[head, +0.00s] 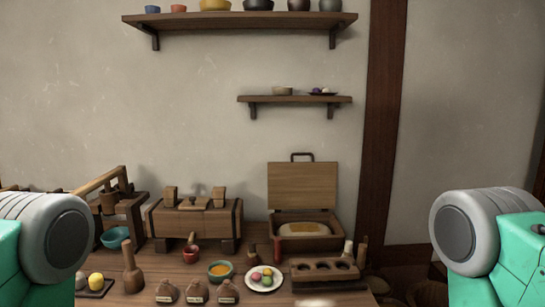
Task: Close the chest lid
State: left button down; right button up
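A small wooden chest (277,233) stands at the back right of the table, against the wall. Its lid (302,186) stands upright at the back, open, with a dark handle (302,155) on its top edge. A pale, rounded thing (304,229) lies inside the chest. A small red-brown item (278,247) stands in front of its left corner. Only parts of my two arms show, at the lower left and lower right edges, both well apart from the chest. Neither gripper is in view.
On the table (240,299), a slotted wooden tray (325,277) stands before the chest, with small bottles beside it. A plate of coloured balls (264,278), bowls and small sacks are to the left. A shelf (295,99) hangs above the lid. A dark post (380,120) rises at right.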

aim_at(312, 185)
jog(key=i+l+u, duration=0.1)
jog(key=u, duration=0.3)
jog(key=l+u, duration=0.25)
jog(key=u, duration=0.15)
jog(key=i+l+u, duration=0.1)
jog(key=u, duration=0.3)
jog(key=l+u, duration=0.4)
jog(key=k+j, duration=0.05)
jog(key=j, duration=0.05)
